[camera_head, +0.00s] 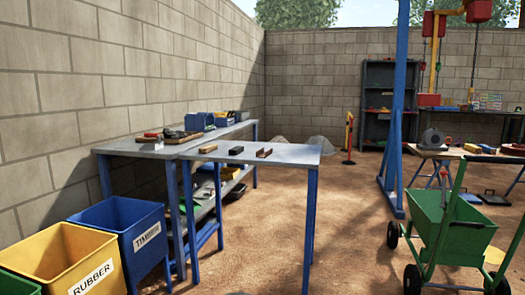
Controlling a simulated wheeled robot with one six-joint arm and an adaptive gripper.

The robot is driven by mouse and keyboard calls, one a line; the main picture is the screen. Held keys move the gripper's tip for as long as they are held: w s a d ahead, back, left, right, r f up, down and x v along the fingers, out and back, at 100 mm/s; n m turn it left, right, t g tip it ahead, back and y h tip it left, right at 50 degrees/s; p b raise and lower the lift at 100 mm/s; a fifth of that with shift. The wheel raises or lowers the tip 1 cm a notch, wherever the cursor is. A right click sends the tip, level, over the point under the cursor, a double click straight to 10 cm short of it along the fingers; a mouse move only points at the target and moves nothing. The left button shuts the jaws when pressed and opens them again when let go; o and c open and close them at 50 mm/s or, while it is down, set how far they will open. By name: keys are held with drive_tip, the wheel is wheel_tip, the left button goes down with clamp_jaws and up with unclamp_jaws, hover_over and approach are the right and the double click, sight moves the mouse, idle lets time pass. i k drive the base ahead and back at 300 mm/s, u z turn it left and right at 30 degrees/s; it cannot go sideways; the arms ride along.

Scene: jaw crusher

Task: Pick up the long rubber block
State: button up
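Three small blocks lie in a row on the near grey table (285,158). The left one is a tan, wood-coloured block (208,149). The middle one is a black block (236,150), which looks like rubber. The right one is a dark reddish-brown piece (264,152). They are apart from each other, and too small here to compare their lengths surely. My gripper is not in view.
A yellow bin marked RUBBER (65,255) and a blue bin marked TIMBER (125,225) stand front left. A longer bench (130,147) with tools runs along the wall. A green cart (450,235) and blue post (398,110) stand right. Open dirt lies between.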

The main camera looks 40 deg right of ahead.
sight(237, 150)
drive_tip(key=z, duration=1.8)
drive_tip(key=i, duration=2.4)
drive_tip(key=u, duration=2.95)
